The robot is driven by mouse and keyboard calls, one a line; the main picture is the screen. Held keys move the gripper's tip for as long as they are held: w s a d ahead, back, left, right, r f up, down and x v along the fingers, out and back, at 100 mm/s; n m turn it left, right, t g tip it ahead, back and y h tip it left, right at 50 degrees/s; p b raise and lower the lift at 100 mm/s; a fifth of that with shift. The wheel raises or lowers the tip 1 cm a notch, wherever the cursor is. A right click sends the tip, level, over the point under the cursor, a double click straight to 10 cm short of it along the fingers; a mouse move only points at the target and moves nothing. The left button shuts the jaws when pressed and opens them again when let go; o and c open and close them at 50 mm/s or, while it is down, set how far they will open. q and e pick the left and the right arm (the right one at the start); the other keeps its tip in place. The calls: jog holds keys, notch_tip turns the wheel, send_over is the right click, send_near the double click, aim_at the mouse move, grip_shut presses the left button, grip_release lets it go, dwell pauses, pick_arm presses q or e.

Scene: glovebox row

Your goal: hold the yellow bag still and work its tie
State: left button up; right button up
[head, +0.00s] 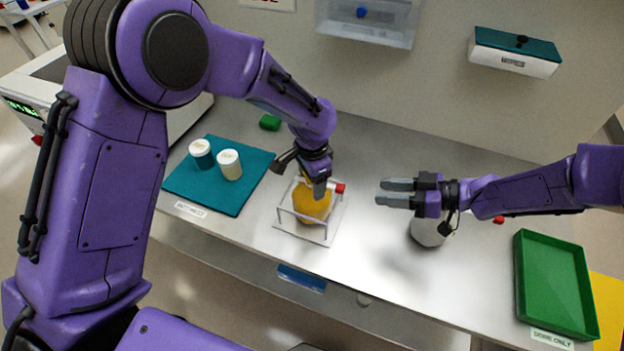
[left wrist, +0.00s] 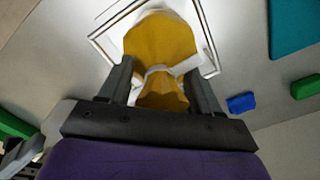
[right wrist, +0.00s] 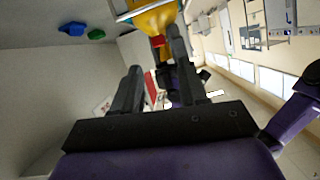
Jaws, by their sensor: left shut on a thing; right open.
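The yellow bag (head: 311,205) sits inside a clear-railed holder (head: 326,236) on the bench. My left gripper (head: 319,188) comes down from above and is shut on the bag's gathered neck. The left wrist view shows the yellow bag (left wrist: 158,38) between its fingers, with a white tie (left wrist: 158,70) around the neck. A red tab (head: 340,188) sticks out to the right of the neck; it also shows in the right wrist view (right wrist: 157,41). My right gripper (head: 397,193) is open and empty, right of the bag and apart from the tab.
A teal mat (head: 226,195) with two white-lidded jars (head: 229,164) lies left of the holder. A green block (head: 270,122) lies behind. A white container (head: 428,232) stands partly hidden under my right arm. A green tray (head: 555,283) is at the right.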

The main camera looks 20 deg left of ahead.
aim_at(342, 187)
jog(key=shift+f, duration=0.1)
jog(key=shift+o, duration=0.6)
jog(key=a+f, duration=0.1)
jog(key=a, duration=0.2)
jog(key=a+n, duration=0.1)
jog(key=a, duration=0.2)
jog(key=a+f+n, duration=0.1)
jog(key=a, duration=0.2)
jog(key=shift+w+a+f+g, duration=0.2)
jog(key=shift+a+f+g, duration=0.1)
jog(key=shift+a+f, duration=0.1)
